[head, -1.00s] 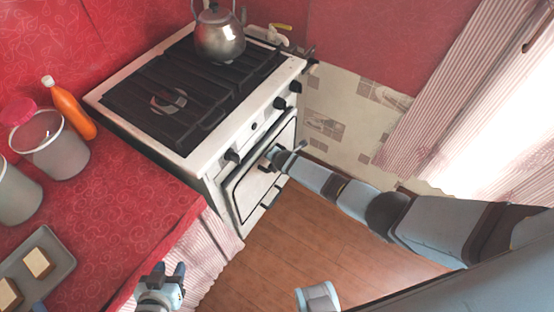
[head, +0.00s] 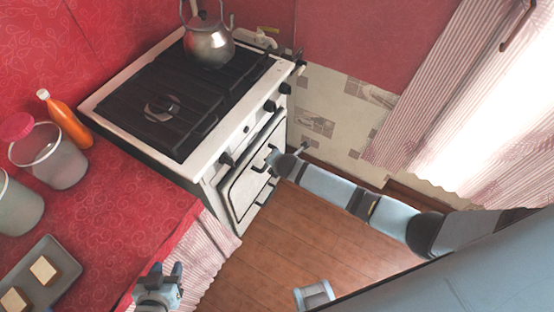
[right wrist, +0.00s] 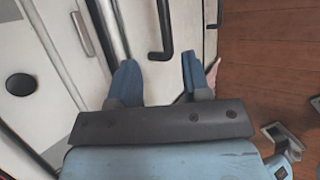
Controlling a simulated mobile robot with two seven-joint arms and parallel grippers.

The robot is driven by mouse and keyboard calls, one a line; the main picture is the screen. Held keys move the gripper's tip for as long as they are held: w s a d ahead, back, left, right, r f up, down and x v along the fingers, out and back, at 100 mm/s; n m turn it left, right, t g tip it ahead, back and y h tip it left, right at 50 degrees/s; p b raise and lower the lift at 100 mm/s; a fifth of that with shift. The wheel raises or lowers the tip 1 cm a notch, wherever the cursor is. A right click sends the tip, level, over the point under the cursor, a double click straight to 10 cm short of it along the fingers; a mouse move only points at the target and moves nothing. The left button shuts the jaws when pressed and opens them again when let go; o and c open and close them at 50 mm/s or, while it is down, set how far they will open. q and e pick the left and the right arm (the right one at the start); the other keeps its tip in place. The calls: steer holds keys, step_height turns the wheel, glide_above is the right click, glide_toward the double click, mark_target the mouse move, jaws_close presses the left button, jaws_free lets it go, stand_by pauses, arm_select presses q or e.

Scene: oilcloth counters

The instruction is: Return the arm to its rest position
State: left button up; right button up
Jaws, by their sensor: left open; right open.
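My right arm reaches in from the right in the head view, and its gripper (head: 279,160) is at the front of the stove (head: 216,150), by the oven door (head: 250,185). In the right wrist view the right gripper (right wrist: 158,72) is open, its two blue fingers apart with nothing between them. A dark handle (right wrist: 165,35) on the white front lies just beyond the fingers. My left gripper (head: 167,270) is open and empty at the bottom of the head view, beside the counter's front edge.
A kettle (head: 208,45) stands on the stove. A striped curtain (head: 430,90) hangs at the right. The wooden floor (head: 285,235) is open.

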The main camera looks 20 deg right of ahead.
steer(key=shift+v, duration=0.8)
steer(key=s+a+r+m+y+p, duration=0.1)
steer(key=s+a+r+m+p, duration=0.1)
steer(key=s+m, duration=0.4)
steer(key=s+a+r+m+y+p, duration=0.1)
steer(key=s+a+r+m+y, duration=0.15)
steer(key=s, duration=0.45)
steer(key=s+d+r+m+t+p, duration=0.3)
steer(key=s+d+r+m, duration=0.3)
steer(key=s+r+m, duration=0.6)
steer(key=shift+s+m+h, duration=0.35)
steer(key=shift+s+m, duration=0.4)
